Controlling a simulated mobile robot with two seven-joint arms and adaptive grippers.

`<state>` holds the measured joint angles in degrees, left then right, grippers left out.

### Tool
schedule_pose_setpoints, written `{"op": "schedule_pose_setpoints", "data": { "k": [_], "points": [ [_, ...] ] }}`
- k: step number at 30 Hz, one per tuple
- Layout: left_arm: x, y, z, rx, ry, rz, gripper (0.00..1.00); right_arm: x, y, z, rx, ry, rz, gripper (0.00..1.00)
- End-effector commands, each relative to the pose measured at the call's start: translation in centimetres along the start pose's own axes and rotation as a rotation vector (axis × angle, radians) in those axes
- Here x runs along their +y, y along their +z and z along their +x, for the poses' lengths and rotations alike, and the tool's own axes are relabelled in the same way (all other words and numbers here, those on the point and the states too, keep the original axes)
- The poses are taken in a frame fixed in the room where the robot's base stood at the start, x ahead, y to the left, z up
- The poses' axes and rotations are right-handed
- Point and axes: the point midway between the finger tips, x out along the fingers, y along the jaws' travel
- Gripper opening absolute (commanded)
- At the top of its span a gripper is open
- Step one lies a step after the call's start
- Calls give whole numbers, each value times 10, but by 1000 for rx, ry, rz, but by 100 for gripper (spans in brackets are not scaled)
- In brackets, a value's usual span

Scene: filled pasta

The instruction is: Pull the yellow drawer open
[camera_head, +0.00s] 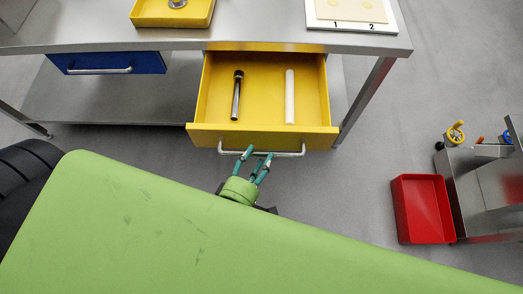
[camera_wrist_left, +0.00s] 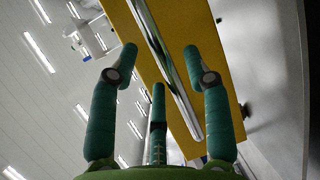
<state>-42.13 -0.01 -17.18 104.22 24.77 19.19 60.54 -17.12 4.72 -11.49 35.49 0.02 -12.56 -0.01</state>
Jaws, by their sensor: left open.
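The yellow drawer (camera_head: 205,135) is pulled out under the metal table, and its inside shows. Its silver handle (camera_head: 288,154) runs along the front; the handle also crosses the left wrist view (camera_wrist_left: 168,65) in front of the yellow drawer front (camera_wrist_left: 222,70). My left gripper (camera_head: 258,154) is at the handle, around its middle. Its teal fingers (camera_wrist_left: 160,62) are spread open, with the handle bar passing between them. Whether they touch the bar, I cannot tell. My right gripper is not in view.
A dark metal tool (camera_head: 237,96) and a white rod (camera_head: 290,96) lie in the drawer. A blue drawer (camera_head: 105,64) is shut at left. A yellow tray (camera_head: 145,18) and a numbered board (camera_head: 350,26) stand on the table (camera_head: 255,42). A red bin (camera_head: 422,208) is at right.

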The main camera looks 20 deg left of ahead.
Motion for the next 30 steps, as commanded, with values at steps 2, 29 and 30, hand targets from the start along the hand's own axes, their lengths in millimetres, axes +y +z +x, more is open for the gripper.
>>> {"op": "schedule_pose_setpoints", "data": {
  "k": [2, 29, 30],
  "points": [
    [-2, 0, -20, -2, -6, 2, 49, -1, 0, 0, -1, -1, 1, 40],
    [0, 0, -92, -1, -1, 2, 49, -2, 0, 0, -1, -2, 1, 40],
    [0, 0, -92, 0, -1, 2, 49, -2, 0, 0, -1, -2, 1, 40]
  ]
}}
